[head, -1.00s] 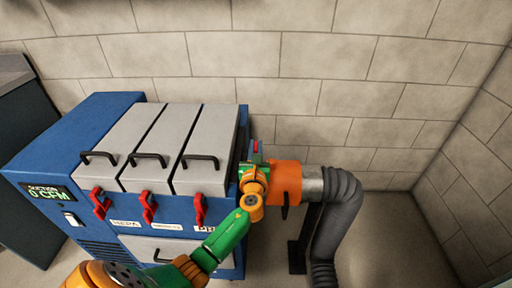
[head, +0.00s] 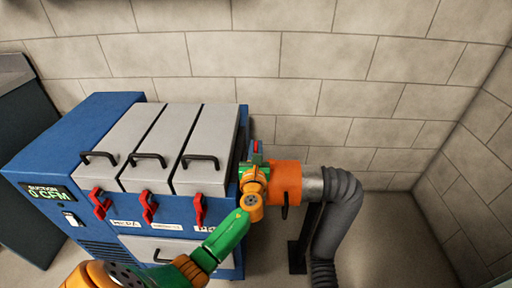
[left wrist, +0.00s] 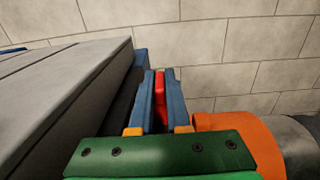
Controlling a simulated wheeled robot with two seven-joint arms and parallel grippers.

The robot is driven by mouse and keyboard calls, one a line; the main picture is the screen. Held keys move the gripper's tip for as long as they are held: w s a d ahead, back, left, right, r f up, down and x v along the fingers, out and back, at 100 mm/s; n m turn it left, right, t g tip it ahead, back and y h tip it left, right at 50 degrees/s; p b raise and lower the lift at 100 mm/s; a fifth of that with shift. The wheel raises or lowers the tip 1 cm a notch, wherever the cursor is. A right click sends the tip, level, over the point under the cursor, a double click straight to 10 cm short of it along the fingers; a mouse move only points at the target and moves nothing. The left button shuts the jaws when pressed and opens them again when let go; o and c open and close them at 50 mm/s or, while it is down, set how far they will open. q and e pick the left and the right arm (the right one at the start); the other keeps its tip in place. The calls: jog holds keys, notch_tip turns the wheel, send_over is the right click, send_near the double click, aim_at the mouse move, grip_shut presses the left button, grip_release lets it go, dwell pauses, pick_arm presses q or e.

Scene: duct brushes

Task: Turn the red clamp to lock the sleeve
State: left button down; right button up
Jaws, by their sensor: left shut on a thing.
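The red clamp (left wrist: 160,88) stands upright between the two blue fingers of my left gripper (left wrist: 160,98) in the left wrist view. The gripper is shut on it. In the head view only a small red piece of the clamp (head: 256,146) shows past my left gripper (head: 254,160), at the right side of the blue machine. The orange sleeve (head: 288,182) lies just right of the gripper, against the machine's side, and it also shows in the left wrist view (left wrist: 240,138). My wrist hides the lower part of the clamp. My right gripper is out of view.
The blue machine (head: 40,155) has grey lids with black handles and several red latches (head: 148,207) in front. A grey hose (head: 340,220) bends down from the sleeve beside a black stand (head: 297,256). Block walls (head: 330,60) stand behind and right.

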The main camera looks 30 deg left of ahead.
pick_arm(q)
jog(key=shift+r, duration=0.1)
jog(key=shift+m+t+h+p, duration=0.5)
jog(key=shift+m+h, duration=0.2)
jog(key=shift+h, duration=0.2)
jog(key=c, duration=0.9)
grip_release()
jog(key=v, duration=0.3)
jog(key=p+v, duration=0.1)
jog(key=v, duration=0.3)
jog(key=shift+f, duration=0.2)
jog(key=shift+s, duration=0.1)
